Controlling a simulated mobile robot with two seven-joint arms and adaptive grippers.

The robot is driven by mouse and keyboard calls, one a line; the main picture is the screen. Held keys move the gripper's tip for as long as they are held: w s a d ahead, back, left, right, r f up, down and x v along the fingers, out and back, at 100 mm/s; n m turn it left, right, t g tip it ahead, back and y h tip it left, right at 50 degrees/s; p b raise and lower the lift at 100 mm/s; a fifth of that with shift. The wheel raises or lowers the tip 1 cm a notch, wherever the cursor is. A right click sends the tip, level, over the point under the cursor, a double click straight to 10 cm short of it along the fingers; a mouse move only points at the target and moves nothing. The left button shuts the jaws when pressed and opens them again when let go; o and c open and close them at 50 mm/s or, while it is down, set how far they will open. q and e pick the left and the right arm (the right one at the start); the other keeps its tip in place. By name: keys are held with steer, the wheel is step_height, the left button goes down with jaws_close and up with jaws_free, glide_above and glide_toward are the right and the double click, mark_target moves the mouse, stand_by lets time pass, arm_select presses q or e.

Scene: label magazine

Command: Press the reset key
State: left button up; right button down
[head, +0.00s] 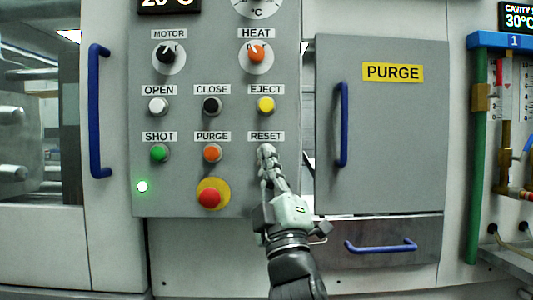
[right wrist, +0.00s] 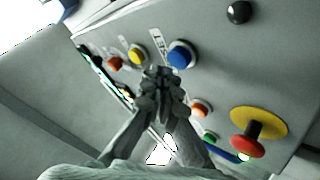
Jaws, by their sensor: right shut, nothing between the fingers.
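The RESET label (head: 266,136) is at the right end of the lower key row on the grey control panel (head: 230,190). In the head view my right gripper (head: 266,152) covers the key under that label. In the right wrist view a blue key (right wrist: 181,54), apparently the reset key, shows just right of and above the fingertips of my right gripper (right wrist: 160,76). The fingers are closed together and empty, pointing at the panel. I cannot tell whether the tips touch the panel. My left gripper is not in view.
The orange PURGE key (head: 212,152) and red emergency button (head: 209,197) are left of the gripper. The yellow EJECT key (head: 265,104) is above it. The PURGE door's blue handle (head: 342,125) sticks out to the right, and a drawer handle (head: 380,246) is lower.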

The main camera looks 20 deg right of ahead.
steer(key=s, duration=0.2)
steer(key=s+a, duration=0.1)
steer(key=s, duration=0.2)
steer(key=shift+a+p, duration=0.2)
steer(key=shift+p, duration=0.2)
stand_by(0.7)
